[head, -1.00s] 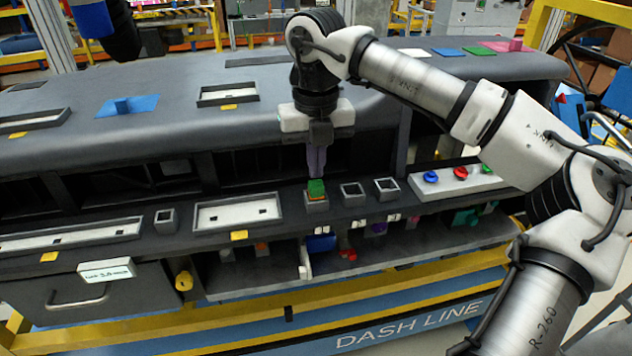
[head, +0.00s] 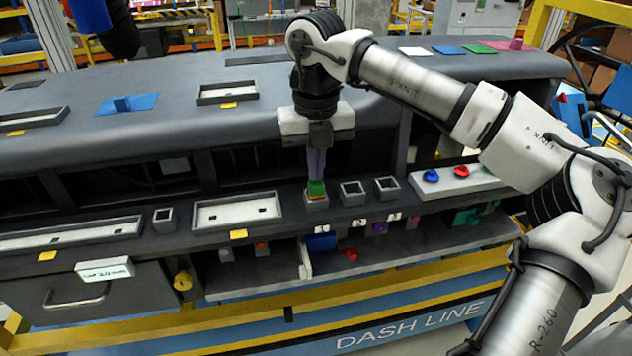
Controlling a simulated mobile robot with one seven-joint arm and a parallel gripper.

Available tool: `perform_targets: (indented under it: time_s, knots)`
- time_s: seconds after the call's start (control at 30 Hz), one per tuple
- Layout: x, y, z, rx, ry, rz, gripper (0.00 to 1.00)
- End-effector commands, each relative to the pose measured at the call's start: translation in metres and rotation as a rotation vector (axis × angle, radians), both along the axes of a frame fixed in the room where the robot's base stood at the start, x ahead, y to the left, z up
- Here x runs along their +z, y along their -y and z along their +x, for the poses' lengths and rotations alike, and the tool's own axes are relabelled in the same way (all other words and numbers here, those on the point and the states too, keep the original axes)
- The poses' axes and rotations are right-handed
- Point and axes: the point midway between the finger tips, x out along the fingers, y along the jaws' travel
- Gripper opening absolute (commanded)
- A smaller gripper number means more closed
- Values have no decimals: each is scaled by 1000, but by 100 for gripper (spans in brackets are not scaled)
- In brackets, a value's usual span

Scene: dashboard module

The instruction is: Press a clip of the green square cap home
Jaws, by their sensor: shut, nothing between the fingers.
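The green square cap (head: 316,187) sits at the mouth of a grey square socket (head: 316,203) on the dashboard ledge. An orange part shows just under the cap, at the socket rim. My gripper (head: 317,177) is shut and points straight down, with its fingertips at the top of the cap, apparently touching it. The fingers hide part of the cap's top and back. The clips are too small to make out, and I cannot tell how deep the cap sits.
Two open square sockets (head: 353,193) stand just right of the cap. A framed white tray (head: 237,212) lies to its left. A white panel with coloured knobs (head: 460,177) is farther right. The dashboard's upper overhang (head: 200,130) rises behind my gripper.

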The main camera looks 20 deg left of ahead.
Motion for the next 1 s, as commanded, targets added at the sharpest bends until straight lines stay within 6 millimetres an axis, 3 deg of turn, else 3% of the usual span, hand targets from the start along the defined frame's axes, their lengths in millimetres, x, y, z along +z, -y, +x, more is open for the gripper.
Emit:
perform_targets:
  time_s: [1.0]
  knots:
    - [-16, 0, 0, 0, -1, -2, 0]
